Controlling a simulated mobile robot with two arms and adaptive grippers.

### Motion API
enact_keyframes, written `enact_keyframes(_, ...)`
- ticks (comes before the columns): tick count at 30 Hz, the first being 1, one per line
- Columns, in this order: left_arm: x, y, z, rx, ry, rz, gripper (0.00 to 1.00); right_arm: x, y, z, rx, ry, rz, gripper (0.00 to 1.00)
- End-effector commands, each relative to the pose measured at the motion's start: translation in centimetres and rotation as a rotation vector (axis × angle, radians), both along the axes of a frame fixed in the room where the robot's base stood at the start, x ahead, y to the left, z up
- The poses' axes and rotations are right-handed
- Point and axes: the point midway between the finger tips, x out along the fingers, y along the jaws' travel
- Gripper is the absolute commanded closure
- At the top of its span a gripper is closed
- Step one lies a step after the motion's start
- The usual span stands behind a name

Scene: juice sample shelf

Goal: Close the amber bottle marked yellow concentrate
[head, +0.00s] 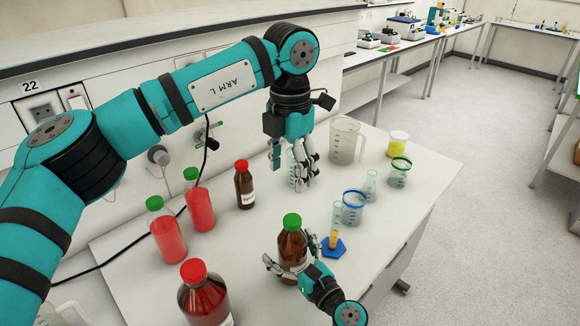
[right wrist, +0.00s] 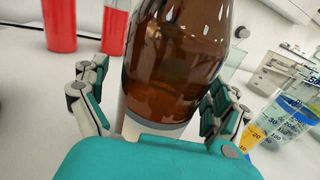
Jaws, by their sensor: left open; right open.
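An amber bottle with a green cap (head: 291,246) stands upright at the front of the table. Its brown body (right wrist: 175,60) fills the middle of the right wrist view. My right gripper (head: 288,272) is open, with fingers on both sides of this bottle; in the right wrist view the left fingers stand apart from the glass. A smaller amber bottle with a red cap (head: 244,186) stands farther back, its label too small to read. A larger red-capped brown bottle (head: 203,296) stands front left. I cannot tell which is marked yellow concentrate. My left gripper (head: 307,176) is open, pointing down near the table's middle.
Two red bottles with green caps (head: 199,206) stand at left. A clear pitcher (head: 345,140), a yellow-filled jar (head: 397,143), a green-rimmed beaker (head: 398,173) and a blue-rimmed beaker (head: 353,207) stand at right. A blue hexagonal base (head: 334,249) holds a small yellow-filled tube beside the green-capped bottle.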

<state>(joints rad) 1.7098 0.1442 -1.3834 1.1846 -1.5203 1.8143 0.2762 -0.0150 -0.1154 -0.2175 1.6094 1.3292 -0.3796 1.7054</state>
Motion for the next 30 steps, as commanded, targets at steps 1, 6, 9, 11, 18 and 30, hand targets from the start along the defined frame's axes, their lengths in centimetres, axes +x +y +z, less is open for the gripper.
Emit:
enact_keyframes(1,0.0,0.0,0.0,0.000,0.000,0.000,0.37,0.0,0.0,0.0,0.000,0.000,0.000,0.03)
enact_keyframes(6,0.0,0.0,0.0,0.000,0.000,0.000,0.37,-0.2,-0.1,0.0,0.000,0.000,0.000,0.03)
enact_keyframes(9,0.0,0.0,0.0,0.000,0.000,0.000,0.37,-0.9,-0.6,-0.1,-0.001,0.001,-0.001,0.03)
enact_keyframes(11,0.0,0.0,0.0,0.000,0.000,0.000,0.37,-1.7,-1.2,-0.1,-0.002,0.001,-0.001,0.03)
enact_keyframes(18,0.0,0.0,0.0,0.000,0.000,0.000,0.37,-6.0,-4.0,-0.2,-0.003,0.003,0.000,0.03)
enact_keyframes(30,0.0,0.0,0.0,0.000,0.000,0.000,0.37,-9.9,-6.7,0.0,-0.001,0.000,0.000,0.03)
